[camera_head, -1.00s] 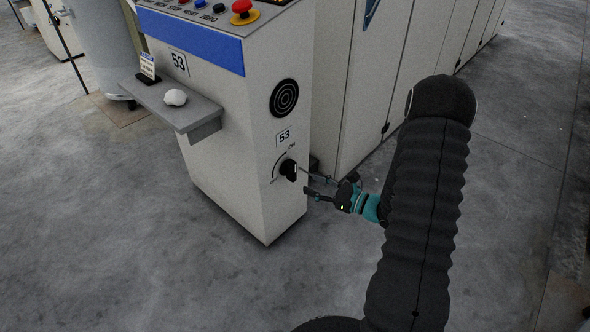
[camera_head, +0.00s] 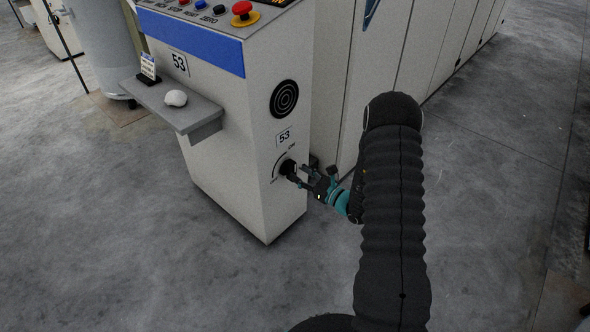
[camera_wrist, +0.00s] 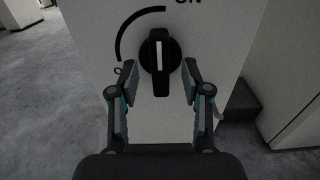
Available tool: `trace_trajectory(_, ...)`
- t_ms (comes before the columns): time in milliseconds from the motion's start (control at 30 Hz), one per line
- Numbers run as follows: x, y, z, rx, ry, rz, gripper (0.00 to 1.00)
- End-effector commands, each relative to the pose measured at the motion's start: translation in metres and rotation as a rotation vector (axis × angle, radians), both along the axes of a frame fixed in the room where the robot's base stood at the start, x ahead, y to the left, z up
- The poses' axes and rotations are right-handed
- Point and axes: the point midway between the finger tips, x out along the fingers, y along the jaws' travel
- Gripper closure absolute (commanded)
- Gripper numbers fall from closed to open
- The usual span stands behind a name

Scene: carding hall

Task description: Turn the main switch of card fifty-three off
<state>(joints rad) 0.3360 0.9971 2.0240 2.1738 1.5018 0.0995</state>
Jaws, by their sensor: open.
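The main switch (camera_head: 287,167) is a black rotary knob on the lower side face of the pale cabinet marked 53 (camera_head: 262,212). In the wrist view the knob (camera_wrist: 160,60) has a white line on its handle, which stands about upright. A black arc runs from the knob's lower left to "ON" at its upper right. My gripper (camera_head: 299,174) is at the knob from the right in the head view. In the wrist view my gripper (camera_wrist: 156,80) is open, one finger on each side of the handle's lower part, with gaps visible. Contact is not evident.
A grey shelf (camera_head: 190,118) with a white lump (camera_head: 176,98) juts from the cabinet's front. A red stop button (camera_head: 242,8) is on top. A round black grille (camera_head: 284,98) is above the switch. Tall panels (camera_head: 372,70) stand behind. The floor in front is clear.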

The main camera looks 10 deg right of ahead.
Motion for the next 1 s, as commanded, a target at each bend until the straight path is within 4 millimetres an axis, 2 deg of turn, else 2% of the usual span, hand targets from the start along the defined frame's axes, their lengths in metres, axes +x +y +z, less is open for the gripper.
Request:
trace_trajectory(233,0.023,0.017,0.0,-0.001,-0.001,0.0,0.52)
trace_trajectory(600,0.027,0.02,0.0,0.0,0.0,0.0,0.52)
trace_trajectory(633,0.027,0.02,0.0,0.0,0.0,0.0,0.55)
trace_trajectory(667,0.027,0.02,0.0,0.0,0.0,0.0,0.62)
trace_trajectory(800,0.027,0.02,0.0,0.0,0.0,0.0,0.97)
trace_trajectory(833,0.027,0.02,0.0,0.0,0.0,0.0,1.0)
trace_trajectory(1000,0.027,0.02,0.0,-0.002,-0.001,0.0,1.0)
